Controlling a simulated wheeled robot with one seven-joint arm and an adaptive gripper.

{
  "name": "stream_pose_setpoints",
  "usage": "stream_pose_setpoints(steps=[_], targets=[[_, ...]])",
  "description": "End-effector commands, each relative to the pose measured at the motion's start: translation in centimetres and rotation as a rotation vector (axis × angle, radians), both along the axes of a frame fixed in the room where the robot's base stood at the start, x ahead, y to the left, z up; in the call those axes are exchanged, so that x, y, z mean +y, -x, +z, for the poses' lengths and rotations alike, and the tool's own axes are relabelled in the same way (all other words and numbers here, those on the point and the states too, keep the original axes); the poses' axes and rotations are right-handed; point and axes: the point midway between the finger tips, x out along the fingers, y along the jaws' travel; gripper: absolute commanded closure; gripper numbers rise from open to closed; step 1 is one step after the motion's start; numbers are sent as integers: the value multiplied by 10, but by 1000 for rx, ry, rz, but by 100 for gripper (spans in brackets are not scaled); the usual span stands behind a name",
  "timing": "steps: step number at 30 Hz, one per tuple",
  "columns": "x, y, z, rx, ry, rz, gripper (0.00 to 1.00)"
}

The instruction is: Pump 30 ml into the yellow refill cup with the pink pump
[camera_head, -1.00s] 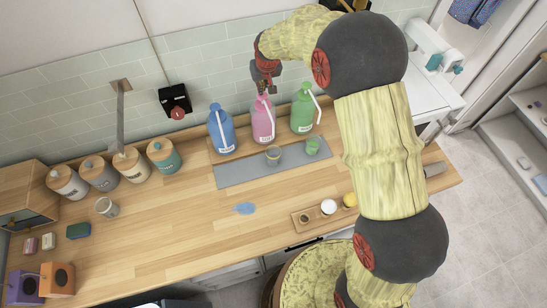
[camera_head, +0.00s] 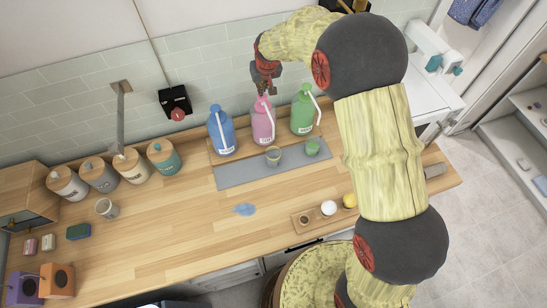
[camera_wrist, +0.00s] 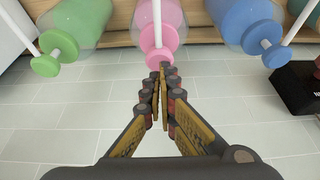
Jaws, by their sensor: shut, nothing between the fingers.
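The pink pump bottle (camera_head: 263,124) stands upright between the blue and green ones at the back of the counter. It also shows in the wrist view (camera_wrist: 158,22), with its round pump head (camera_wrist: 160,58) just beyond my fingertips. The yellow refill cup (camera_head: 273,153) stands on the grey mat in front of the pink bottle; its fill level is too small to tell. My gripper (camera_head: 266,92) is shut and empty, directly above the pink pump head. In the wrist view its fingertips (camera_wrist: 164,68) are together at the head's edge; I cannot tell whether they touch.
A blue pump bottle (camera_head: 222,133) stands left and a green one (camera_head: 302,113) right of the pink bottle. A green cup (camera_head: 312,147) shares the grey mat (camera_head: 235,174). A blue patch (camera_head: 245,209) lies on the counter. Several lidded jars (camera_head: 131,166) stand left.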

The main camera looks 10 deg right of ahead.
Motion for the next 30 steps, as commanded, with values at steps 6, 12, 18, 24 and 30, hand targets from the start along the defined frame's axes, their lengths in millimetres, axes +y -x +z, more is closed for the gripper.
stream_pose_setpoints(steps=[6,12,18,24,30], targets=[[0,0,0,0,0,0,100],[0,0,-4,0,0,0,100],[0,0,-10,0,0,0,100],[0,0,-17,0,0,0,100],[0,0,-23,1,0,0,100]])
